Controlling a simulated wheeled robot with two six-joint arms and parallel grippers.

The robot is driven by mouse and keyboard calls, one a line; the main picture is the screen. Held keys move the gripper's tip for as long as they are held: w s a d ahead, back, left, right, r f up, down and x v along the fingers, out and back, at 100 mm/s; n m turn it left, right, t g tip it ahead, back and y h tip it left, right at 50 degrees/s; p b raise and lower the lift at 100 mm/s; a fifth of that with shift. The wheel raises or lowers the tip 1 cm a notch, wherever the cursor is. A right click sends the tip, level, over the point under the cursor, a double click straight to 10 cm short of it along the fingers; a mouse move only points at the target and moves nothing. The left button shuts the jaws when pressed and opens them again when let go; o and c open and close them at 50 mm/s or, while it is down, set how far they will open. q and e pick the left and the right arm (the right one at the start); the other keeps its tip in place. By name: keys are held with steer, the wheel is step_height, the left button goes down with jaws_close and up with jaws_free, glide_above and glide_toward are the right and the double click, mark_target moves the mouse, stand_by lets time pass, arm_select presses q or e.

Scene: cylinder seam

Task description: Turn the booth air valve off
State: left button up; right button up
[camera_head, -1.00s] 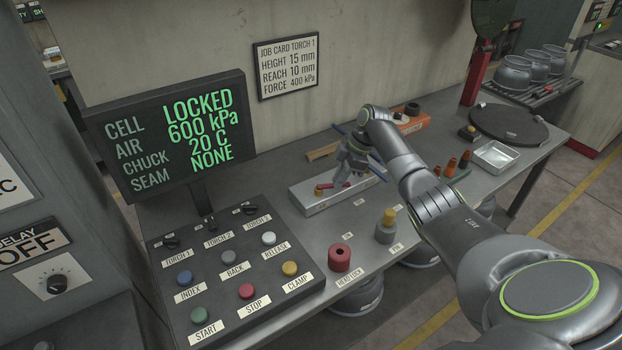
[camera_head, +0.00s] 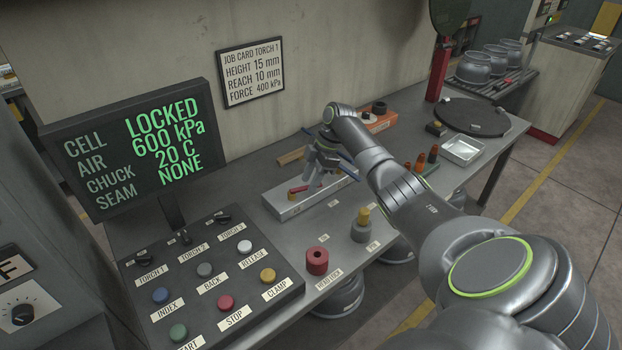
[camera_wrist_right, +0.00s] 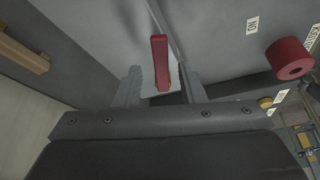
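The booth air valve has a red lever (camera_head: 304,189) on a long pale grey block (camera_head: 280,204) that lies on the bench. In the right wrist view the red lever (camera_wrist_right: 160,64) lies between the two fingers of my right gripper (camera_wrist_right: 160,88), with a gap on each side. The right gripper (camera_head: 318,170) is open and points down at the block; its fingers partly hide the lever in the head view. An ON label (camera_wrist_right: 252,24) shows beside the valve. The display (camera_head: 135,150) reads AIR 600 kPa and CELL LOCKED. My left gripper is not in view.
A red headlock ring (camera_head: 317,262) and a yellow-topped pin (camera_head: 362,222) stand in front of the block. A button panel (camera_head: 205,283) is at left. An orange box (camera_head: 378,122), a metal tray (camera_head: 463,150) and a dark round plate (camera_head: 472,117) are farther right.

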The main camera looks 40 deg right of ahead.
steer(key=b+v, duration=0.4)
steer(key=v, duration=1.3)
steer(key=shift+d+r, duration=0.1)
steer(key=shift+r, duration=0.15)
